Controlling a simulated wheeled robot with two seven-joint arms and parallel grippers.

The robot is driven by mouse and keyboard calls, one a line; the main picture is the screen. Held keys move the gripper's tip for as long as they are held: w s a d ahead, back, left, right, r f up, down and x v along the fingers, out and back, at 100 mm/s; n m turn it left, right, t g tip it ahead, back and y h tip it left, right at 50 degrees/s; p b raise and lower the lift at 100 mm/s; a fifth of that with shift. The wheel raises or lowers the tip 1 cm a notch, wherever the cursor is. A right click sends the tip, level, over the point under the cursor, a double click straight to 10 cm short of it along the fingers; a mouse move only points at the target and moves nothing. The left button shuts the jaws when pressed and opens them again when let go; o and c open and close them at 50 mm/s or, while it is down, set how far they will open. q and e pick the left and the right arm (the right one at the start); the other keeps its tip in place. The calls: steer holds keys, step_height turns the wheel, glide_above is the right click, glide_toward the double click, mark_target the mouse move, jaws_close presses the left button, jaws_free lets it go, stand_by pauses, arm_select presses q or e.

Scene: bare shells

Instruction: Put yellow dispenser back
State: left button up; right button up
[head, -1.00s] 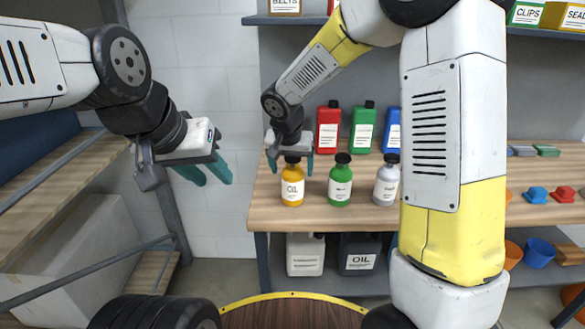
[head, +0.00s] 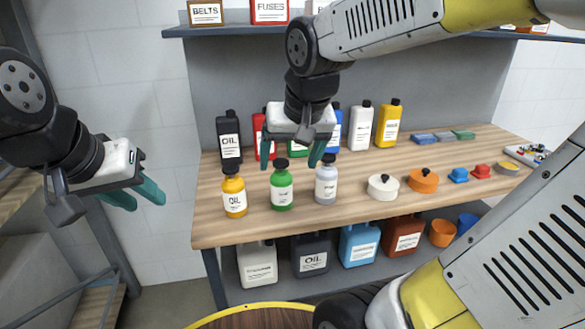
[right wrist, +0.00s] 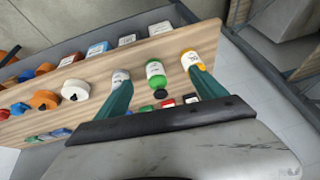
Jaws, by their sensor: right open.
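The yellow dispenser (head: 234,198), with a black cap and a white label, stands upright at the front left of the wooden bench (head: 360,214). It also shows in the right wrist view (right wrist: 189,58), partly behind a finger. A green dispenser (head: 281,192) and a silver-grey dispenser (head: 326,186) stand in a row to its right. My right gripper (head: 291,160) is open and empty, above and right of the yellow dispenser, by the tops of the green and grey ones. My left gripper (head: 146,198) hangs open and empty left of the bench.
Behind the row stand a black oil bottle (head: 229,140), a white bottle (head: 361,126) and a yellow bottle (head: 388,124). White (head: 383,188) and orange (head: 424,181) lidded round pots stand right. Jugs fill the lower shelf. An upper shelf (head: 420,36) runs above.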

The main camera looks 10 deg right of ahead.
steer(key=s+d+n+t+y, duration=0.1)
steer(key=s+d, duration=0.1)
steer(key=s, duration=0.5)
steer(key=shift+s, duration=0.15)
